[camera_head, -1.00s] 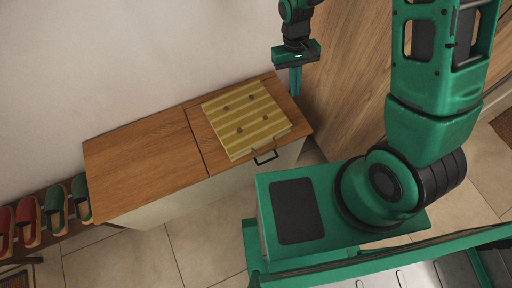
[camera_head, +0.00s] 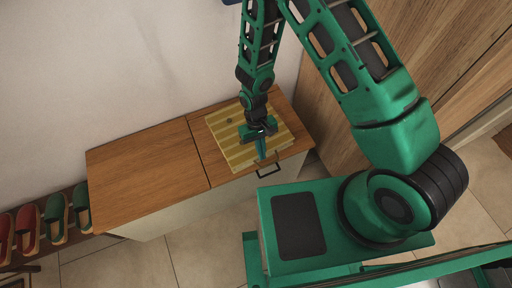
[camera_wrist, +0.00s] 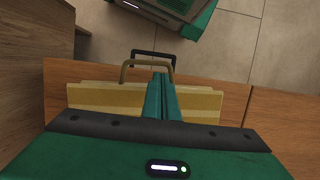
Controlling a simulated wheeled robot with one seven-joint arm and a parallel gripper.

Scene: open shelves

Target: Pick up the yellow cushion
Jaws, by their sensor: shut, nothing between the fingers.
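The yellow cushion (camera_head: 225,137) is square with light and dark yellow stripes and a few dark buttons. It lies flat on the right part of the wooden cabinet top in the head view. My gripper (camera_head: 262,156) is over the cushion's front half, fingers pointing down, shut and empty. My arm hides part of the cushion. In the wrist view the shut fingers (camera_wrist: 161,88) stand in front of the cushion (camera_wrist: 105,98), near its edge with a tan loop. I cannot tell whether the fingertips touch it.
The low cabinet (camera_head: 145,165) has a bare wooden top left of the cushion and a dark handle (camera_head: 268,170) in front. A tall wooden panel (camera_head: 335,100) stands close on the right. Red and green shoes (camera_head: 55,212) sit on a rack at the lower left.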

